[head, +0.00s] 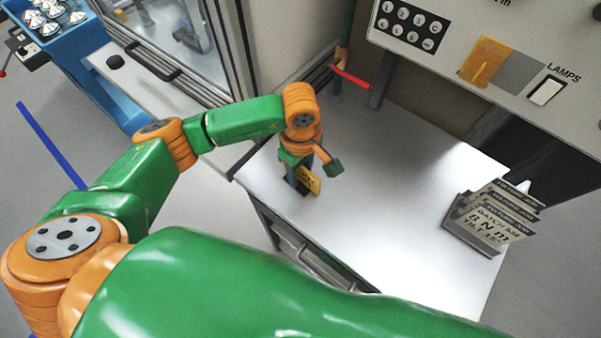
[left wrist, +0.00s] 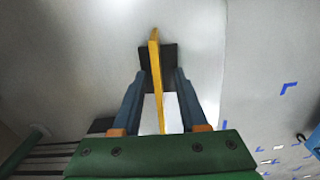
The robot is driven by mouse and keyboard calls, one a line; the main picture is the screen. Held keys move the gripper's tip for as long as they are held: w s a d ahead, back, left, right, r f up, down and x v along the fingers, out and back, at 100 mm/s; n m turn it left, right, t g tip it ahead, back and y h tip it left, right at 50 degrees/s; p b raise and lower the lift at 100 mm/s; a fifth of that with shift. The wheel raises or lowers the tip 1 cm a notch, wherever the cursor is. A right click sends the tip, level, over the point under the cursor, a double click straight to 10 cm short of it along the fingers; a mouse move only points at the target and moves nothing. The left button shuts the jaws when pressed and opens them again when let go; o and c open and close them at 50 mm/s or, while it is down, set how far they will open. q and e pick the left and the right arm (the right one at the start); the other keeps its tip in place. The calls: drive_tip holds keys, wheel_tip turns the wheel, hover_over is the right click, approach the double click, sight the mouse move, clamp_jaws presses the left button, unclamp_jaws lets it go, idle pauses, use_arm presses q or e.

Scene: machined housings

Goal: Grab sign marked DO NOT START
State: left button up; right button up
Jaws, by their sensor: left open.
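A small yellow sign (head: 311,180) stands near the left edge of the white worktop (head: 400,190). Its lettering is too small to read, and my gripper partly hides it in the head view. In the left wrist view the sign (left wrist: 155,62) shows edge-on as a thin yellow plate rising from a dark base (left wrist: 171,56). My left gripper (left wrist: 160,80) is open, with one finger on each side of the plate. Gaps show between the plate and both fingers. In the head view the left gripper (head: 302,184) points down at the worktop. My right gripper is out of view.
A rack of grey lettered plates (head: 491,215) stands at the right of the worktop. A panel (head: 440,45) with buttons and yellow and grey plates hangs behind. A red-handled lever (head: 351,77) sticks out at the back. The worktop's middle is clear.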

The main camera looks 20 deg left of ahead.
use_arm(q)
clamp_jaws()
idle(1.5)
